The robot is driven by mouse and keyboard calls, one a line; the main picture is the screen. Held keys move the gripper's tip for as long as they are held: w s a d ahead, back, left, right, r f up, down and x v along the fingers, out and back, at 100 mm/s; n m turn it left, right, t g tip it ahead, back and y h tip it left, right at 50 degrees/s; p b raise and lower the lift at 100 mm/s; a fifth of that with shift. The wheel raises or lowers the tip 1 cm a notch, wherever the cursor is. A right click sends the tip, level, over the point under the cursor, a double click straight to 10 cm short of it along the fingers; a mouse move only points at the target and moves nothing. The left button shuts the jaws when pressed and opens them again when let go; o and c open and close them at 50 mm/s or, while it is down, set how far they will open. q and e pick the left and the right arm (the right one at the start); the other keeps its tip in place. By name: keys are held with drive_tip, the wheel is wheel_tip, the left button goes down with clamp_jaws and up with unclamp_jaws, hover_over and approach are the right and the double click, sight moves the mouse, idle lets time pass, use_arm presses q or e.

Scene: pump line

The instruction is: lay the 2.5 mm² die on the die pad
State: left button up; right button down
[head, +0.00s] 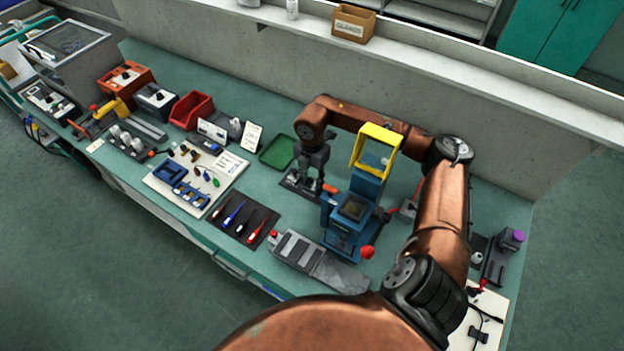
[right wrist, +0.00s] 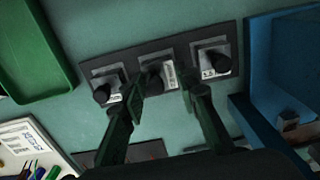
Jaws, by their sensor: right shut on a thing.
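My right gripper (head: 311,182) is low over a dark plate (head: 292,183) beside the blue press. In the right wrist view, three grey dies with black knobs stand in a row on this dark plate (right wrist: 135,58). The gripper's fingers (right wrist: 160,88) are shut on the middle die (right wrist: 155,78), whose label is too blurred to read. The left die (right wrist: 104,88) also has an unreadable label; the right die (right wrist: 212,62) has a label like 1.5. I cannot tell whether the held die touches the plate. I cannot make out which surface is the die pad. My left gripper is out of view.
The blue press (head: 350,212), with a yellow guard (head: 377,150) and red knob, stands close right of the gripper. A green tray (head: 278,152) lies to its left. A dark mat with screwdrivers (head: 243,219) and a grey fixture (head: 318,262) lie in front.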

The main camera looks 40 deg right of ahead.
idle(0.3)
drive_tip(key=c, duration=1.4)
unclamp_jaws()
drive_tip(key=shift+o, duration=0.8)
use_arm(q)
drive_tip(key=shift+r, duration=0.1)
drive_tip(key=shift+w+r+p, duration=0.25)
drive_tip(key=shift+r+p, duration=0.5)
drive_tip(key=shift+p, duration=0.05)
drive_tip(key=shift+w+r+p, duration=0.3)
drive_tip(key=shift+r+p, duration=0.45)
drive_tip(key=shift+p, duration=0.05)
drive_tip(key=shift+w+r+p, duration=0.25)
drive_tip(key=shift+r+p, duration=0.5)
drive_tip(key=shift+p, duration=0.05)
use_arm(e)
drive_tip(key=shift+r, duration=3.7)
